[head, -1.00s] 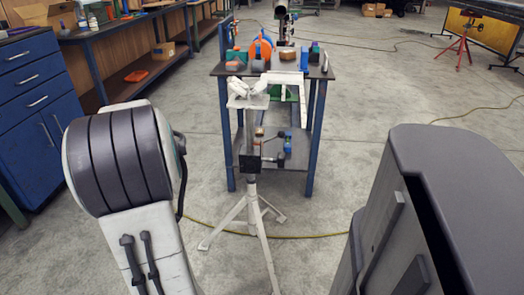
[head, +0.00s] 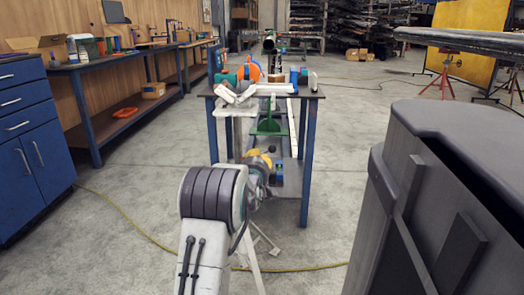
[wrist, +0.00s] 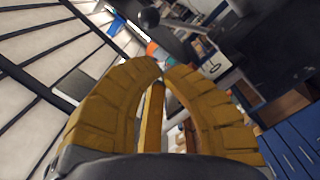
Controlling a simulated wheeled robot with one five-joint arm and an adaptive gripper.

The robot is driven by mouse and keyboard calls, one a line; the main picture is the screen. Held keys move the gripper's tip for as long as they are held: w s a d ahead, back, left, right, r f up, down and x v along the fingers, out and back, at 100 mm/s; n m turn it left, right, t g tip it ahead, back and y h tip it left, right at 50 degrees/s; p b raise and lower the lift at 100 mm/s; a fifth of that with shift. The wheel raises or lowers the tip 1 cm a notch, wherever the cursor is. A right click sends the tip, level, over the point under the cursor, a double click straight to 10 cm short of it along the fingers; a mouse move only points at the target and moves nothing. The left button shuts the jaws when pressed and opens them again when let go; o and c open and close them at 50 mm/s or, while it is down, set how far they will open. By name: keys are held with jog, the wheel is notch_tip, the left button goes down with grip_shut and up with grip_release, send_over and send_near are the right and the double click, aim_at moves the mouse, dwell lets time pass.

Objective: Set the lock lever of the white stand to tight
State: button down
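The white stand's pale head (head: 232,108) shows in front of the table. My arm hides most of its post, and parts of its white legs (head: 252,268) show below. In the wrist view a lever with a dark ball knob (wrist: 148,17) reaches left from a black block (wrist: 275,45); it appears to be the lock lever. My gripper's yellow fingers (wrist: 161,68) curve together with their tips almost meeting, and no held object shows between the tips. The knob is beyond the tips, apart from them. The gripper is small in the head view (head: 260,158). The lever's setting cannot be read.
Blue drawers (head: 28,140) and a workbench line the left. A yellow cable (head: 130,225) crosses the floor.

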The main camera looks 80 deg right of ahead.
jog(key=d+b, duration=0.1)
jog(key=d, duration=0.8)
jog(key=shift+f, duration=0.2)
jog(key=shift+d, duration=0.1)
dwell(0.5)
